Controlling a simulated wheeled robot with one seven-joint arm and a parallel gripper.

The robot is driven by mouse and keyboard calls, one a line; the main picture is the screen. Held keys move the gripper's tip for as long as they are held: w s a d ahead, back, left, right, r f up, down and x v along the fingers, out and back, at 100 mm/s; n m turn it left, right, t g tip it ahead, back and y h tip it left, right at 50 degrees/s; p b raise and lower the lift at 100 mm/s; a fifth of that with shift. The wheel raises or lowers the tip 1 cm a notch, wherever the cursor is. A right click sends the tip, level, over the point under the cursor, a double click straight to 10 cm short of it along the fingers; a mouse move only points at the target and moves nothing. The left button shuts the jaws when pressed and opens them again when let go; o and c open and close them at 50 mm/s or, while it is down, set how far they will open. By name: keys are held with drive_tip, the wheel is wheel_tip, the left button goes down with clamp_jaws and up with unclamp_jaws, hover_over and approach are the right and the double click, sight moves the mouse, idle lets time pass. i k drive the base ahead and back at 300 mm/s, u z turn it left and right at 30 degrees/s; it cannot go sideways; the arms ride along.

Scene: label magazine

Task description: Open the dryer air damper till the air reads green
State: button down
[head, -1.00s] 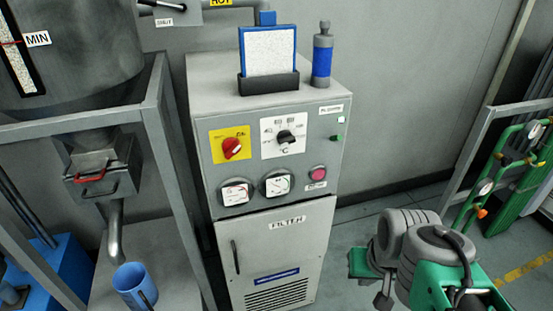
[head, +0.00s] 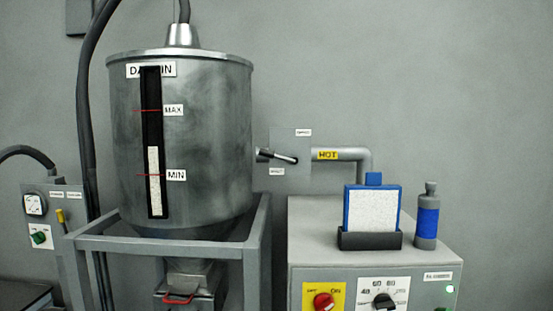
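The damper lever (head: 280,157) is a light rod with a black grip, on a grey plate (head: 302,147) between the steel hopper and the hot pipe. It lies nearly level, its grip end tilted slightly down to the right. The plate has small labels at its top and bottom; the lower one appears to read SHUT. The grey dryer cabinet (head: 330,240) stands below, with a red knob (head: 323,301) and a black knob (head: 384,301) at the picture's bottom edge. Its two dial gauges are below the view, so the air reading is hidden. My gripper is not in view.
The hopper (head: 215,130) with MAX and MIN marks stands in a grey frame (head: 160,243) left of the lever. A pipe (head: 350,153) marked HOT, a blue-framed filter (head: 373,210) and a blue-banded bottle (head: 428,222) are at right. Upper right shows bare wall.

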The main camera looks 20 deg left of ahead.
sight(264, 152)
drive_tip(key=k, duration=0.65)
drive_tip(key=u, duration=0.8)
drive_tip(key=i, duration=0.65)
drive_tip(key=u, duration=0.75)
